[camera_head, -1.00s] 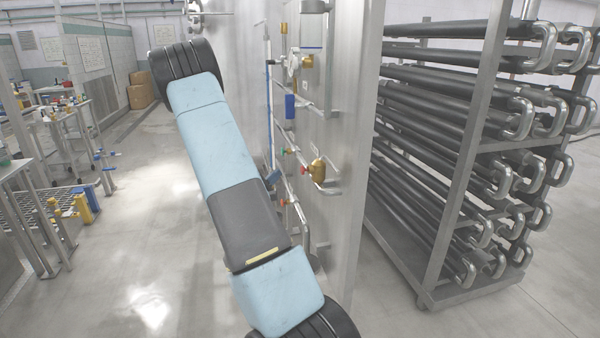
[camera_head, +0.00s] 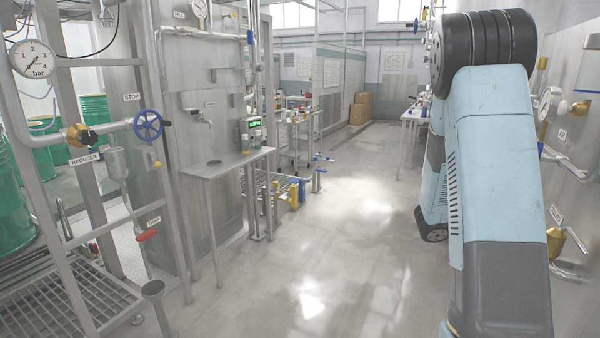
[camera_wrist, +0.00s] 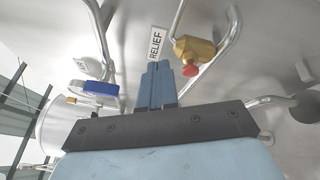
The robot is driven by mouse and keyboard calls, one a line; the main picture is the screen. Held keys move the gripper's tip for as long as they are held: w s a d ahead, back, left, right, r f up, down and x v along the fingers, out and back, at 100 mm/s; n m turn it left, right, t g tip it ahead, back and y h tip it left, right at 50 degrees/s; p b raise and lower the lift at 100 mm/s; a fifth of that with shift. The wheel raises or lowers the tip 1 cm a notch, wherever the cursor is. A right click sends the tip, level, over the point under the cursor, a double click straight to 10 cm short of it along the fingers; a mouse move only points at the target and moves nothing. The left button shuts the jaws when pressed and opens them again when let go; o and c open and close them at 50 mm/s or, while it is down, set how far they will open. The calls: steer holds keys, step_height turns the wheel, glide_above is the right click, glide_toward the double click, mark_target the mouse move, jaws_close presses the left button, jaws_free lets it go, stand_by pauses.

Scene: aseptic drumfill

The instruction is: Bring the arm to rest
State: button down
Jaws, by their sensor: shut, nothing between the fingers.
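My gripper (camera_wrist: 157,72) shows in the wrist view as two blue fingers pressed together, with nothing between them. The fingers point toward a steel panel (camera_wrist: 235,85) and overlap the lower end of a RELIEF label (camera_wrist: 156,43) in the picture; I cannot tell if they touch. A brass valve with a red knob (camera_wrist: 194,52) is just right of the fingertips. In the head view my blue-and-grey arm rises along the right side, bent at a black joint near the top. My gripper is not visible there.
In the head view, a steel wall with brass fittings (camera_head: 555,242) stands close right of my arm. A small steel table (camera_head: 225,163) and piping with a blue STOP handwheel (camera_head: 148,125) are at left. Open floor (camera_head: 345,220) runs down the middle toward cardboard boxes (camera_head: 360,108).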

steer(key=s+a+r+m+t+y, duration=0.1)
steer(key=s+a+r+y, duration=0.3)
steer(key=a, duration=0.7)
steer(key=s+a+r+m+t+y, duration=0.1)
steer(key=s+a+r+t+y, duration=0.3)
steer(key=s+a+y, duration=0.4)
steer(key=s+a+r+m+t+y, duration=0.1)
steer(key=s+a+r+y, duration=0.3)
steer(key=a, duration=1.1)
steer(key=s+t+y, duration=0.1)
steer(key=s+y, duration=0.1)
steer(key=shift+s+a+t, duration=0.25)
steer(key=shift+s+t, duration=0.1)
steer(key=shift+t, duration=0.05)
